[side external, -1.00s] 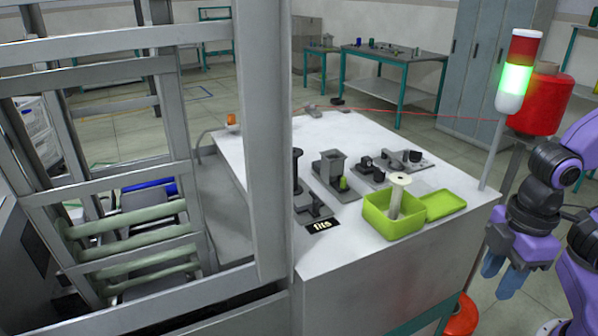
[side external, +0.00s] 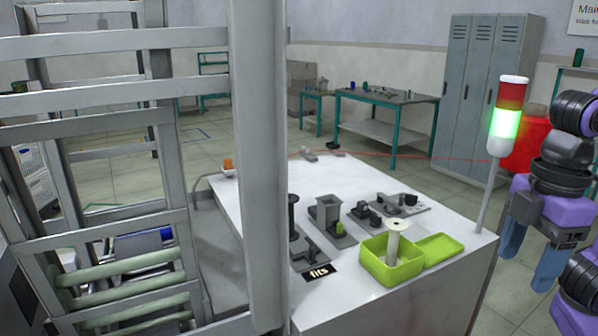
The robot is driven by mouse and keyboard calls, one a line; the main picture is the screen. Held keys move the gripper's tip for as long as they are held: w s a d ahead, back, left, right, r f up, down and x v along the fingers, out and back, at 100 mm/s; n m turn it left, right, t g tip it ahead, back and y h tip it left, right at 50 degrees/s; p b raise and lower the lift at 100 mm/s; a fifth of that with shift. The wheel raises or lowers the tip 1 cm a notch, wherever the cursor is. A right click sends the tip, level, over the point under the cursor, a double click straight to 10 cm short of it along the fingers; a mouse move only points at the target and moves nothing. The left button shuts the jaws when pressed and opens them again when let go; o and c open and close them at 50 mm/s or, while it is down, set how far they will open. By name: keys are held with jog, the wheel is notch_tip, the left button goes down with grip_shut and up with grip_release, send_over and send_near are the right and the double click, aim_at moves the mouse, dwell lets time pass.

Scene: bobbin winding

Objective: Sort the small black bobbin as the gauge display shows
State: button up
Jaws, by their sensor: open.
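My gripper (side external: 536,258) hangs open at the right edge, its two blue fingers apart with nothing between them. It is off the right side of the white table, away from the parts. The gauge display (side external: 319,271), a black plate at the table's front left, reads "fits". Small black pieces sit on the grey fixtures, one (side external: 410,199) at the far right and another (side external: 375,218) nearer; I cannot tell which is the small black bobbin. A tall black spool (side external: 293,218) stands partly hidden behind the grey post.
A grey block fixture (side external: 329,212) stands behind. A signal tower (side external: 506,120) glows green. A grey post (side external: 258,150) blocks the left. The table's (side external: 410,300) front is clear.

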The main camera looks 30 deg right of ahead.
notch_tip(320, 180, up, 9)
jog(key=m+t, duration=0.4)
jog(key=m, duration=0.9)
send_over(291, 199)
jog(key=s, duration=0.4)
jog(key=shift+f, duration=2.8)
jog(key=shift+w, duration=0.2)
jog(key=shift+x, duration=3.95)
jog(key=shift+w+d+r, duration=0.1)
jog(key=shift+w+d, duration=0.05)
